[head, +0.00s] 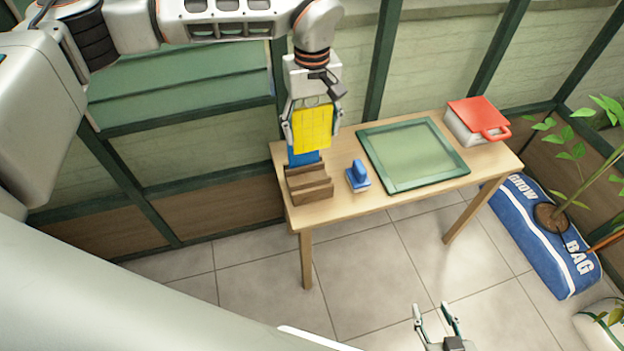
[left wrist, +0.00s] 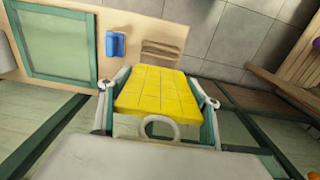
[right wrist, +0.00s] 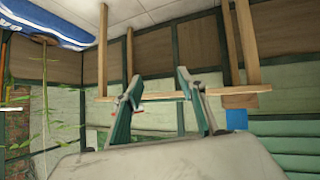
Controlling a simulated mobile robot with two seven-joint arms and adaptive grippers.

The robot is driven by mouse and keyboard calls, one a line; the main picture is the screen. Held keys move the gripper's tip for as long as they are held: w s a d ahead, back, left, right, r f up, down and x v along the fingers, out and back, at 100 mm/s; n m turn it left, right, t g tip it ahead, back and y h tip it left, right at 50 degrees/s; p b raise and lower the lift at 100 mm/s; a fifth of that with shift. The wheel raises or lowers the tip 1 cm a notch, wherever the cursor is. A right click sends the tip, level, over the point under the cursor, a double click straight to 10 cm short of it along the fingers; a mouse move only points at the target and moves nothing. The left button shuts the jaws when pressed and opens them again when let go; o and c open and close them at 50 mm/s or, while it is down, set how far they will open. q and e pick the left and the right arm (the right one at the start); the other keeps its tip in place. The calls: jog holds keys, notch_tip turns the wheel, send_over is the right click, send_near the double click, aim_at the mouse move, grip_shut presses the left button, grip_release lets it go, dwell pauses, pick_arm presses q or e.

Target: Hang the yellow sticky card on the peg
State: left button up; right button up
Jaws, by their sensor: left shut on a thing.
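The yellow sticky card (head: 313,129), marked with a grid, is in my left gripper (head: 312,124), which is shut on it with a finger at each side edge. The card hangs upright above the left end of the table. In the left wrist view the yellow card (left wrist: 157,93) has a pale ring (left wrist: 160,127) at its near end. My right gripper (head: 434,309) is open and empty, low in front of the table; its spread fingers also show in the right wrist view (right wrist: 158,84). I cannot make out the peg in any view.
A slotted wooden rack (head: 310,186) with a blue card (head: 302,157) in it stands just below the yellow card. A blue-handled block (head: 358,177), a green-framed panel (head: 381,139) and a red-lidded box (head: 476,120) are on the table (head: 420,198). A grow bag (head: 541,240) lies right.

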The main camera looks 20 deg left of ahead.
pick_arm(q)
notch_tip(320, 180, down, 16)
jog(key=shift+f+b, duration=0.2)
jog(key=shift+b, duration=0.3)
jog(key=shift+f, duration=0.1)
jog(key=o, duration=0.9)
jog(key=shift+f, duration=0.1)
